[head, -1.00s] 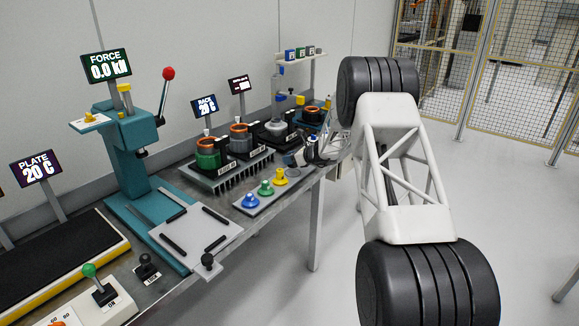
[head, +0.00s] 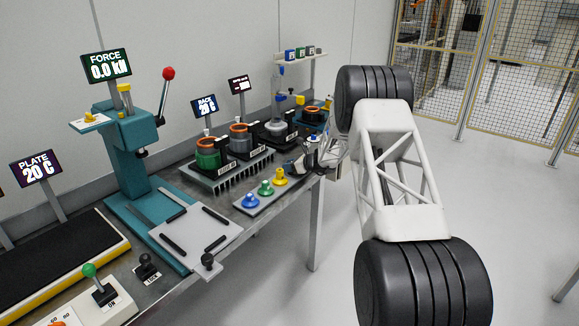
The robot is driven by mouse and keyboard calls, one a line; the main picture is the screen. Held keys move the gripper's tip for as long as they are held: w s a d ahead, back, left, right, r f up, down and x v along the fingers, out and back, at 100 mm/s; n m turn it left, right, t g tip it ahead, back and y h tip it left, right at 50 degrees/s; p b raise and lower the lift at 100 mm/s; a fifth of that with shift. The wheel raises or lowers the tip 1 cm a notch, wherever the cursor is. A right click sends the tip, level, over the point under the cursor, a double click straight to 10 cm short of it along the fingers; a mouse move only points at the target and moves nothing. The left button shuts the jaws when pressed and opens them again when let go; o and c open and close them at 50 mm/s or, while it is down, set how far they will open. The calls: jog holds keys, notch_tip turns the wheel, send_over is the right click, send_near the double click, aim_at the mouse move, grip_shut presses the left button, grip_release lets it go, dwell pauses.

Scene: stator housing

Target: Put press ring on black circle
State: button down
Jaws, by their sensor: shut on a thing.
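My gripper (head: 302,165) is small in the head view, low over the far right end of the bench, just right of the yellow cone-shaped piece. It is shut on a small greyish thing at its tips, which I take for the press ring; its shape is hard to make out. The black circle cannot be picked out with certainty. Part of the bench behind the gripper is hidden by my arm.
A grey plate (head: 243,211) holds blue (head: 251,201), green (head: 266,188) and yellow (head: 280,177) pieces. Behind it, a finned rack (head: 232,172) carries copper-wound stators (head: 208,153). A teal press (head: 130,140) stands left, a white plate (head: 215,247) before it.

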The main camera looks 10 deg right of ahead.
jog(key=c, duration=0.8)
grip_release()
jog(key=shift+r, duration=0.2)
jog(key=v, duration=1.2)
jog(key=shift+s+f, duration=0.1)
jog(key=shift+f, duration=0.05)
